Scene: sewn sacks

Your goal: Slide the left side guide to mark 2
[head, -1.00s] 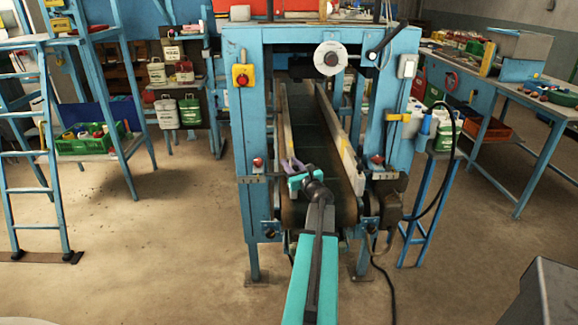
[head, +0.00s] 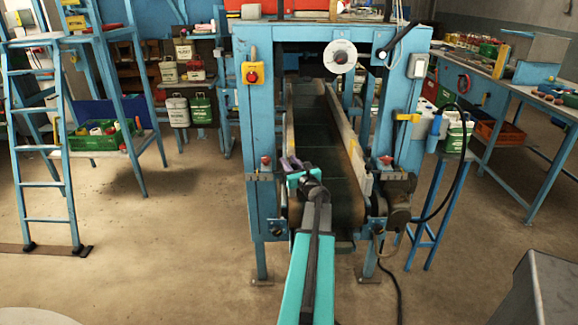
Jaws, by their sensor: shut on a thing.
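The left side guide (head: 289,122) is a long, pale upright board along the left edge of the dark conveyor belt (head: 318,135). My own gripper hides the exact grip. A small pale scale plate (head: 259,177) sits on the left post below a red knob (head: 266,162). Its marks are too small to read, so I cannot tell which mark the guide is at. The right side guide (head: 352,155) stands apart across the belt.
The blue machine frame (head: 258,125) stands close on both sides of the belt. A motor (head: 398,195) and hanging cable are at the right. A blue ladder (head: 45,170) and a bench (head: 535,110) stand farther out. The floor at left is open.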

